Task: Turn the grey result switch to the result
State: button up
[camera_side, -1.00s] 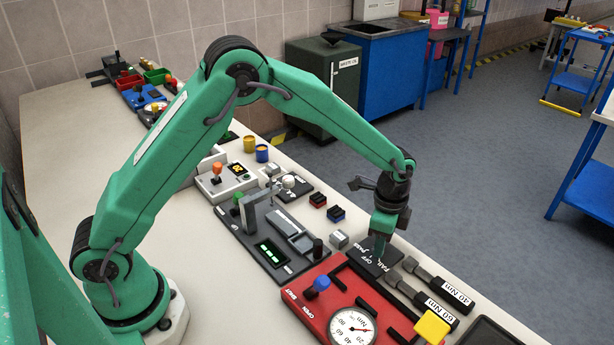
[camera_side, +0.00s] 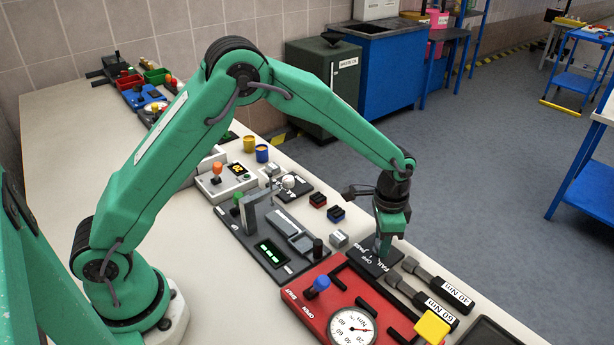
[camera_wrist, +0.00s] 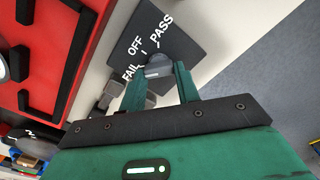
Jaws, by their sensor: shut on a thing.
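The grey result switch (camera_wrist: 158,69) stands on a dark plate (camera_wrist: 178,32) marked OFF, PASS and FAIL. In the wrist view my gripper (camera_wrist: 160,76) has its two green fingers on either side of the switch knob, shut on it. The plate also shows in the side view (camera_side: 366,262), between the red tester and the far bench edge. There my gripper (camera_side: 383,255) points down onto the plate and hides the knob. I cannot tell which mark the knob points to.
A red tester (camera_side: 306,310) with a round dial and a blue knob lies just in front of the plate. Torque tools (camera_side: 425,298) labelled 40 Nm and 60 Nm lie to its right. A grey block (camera_side: 338,238) and small red and blue blocks are to the left.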

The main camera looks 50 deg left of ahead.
jog(key=shift+r, duration=0.1)
jog(key=o, duration=1)
notch_tip(320, 180, up, 6)
jog(key=shift+r, duration=0.85)
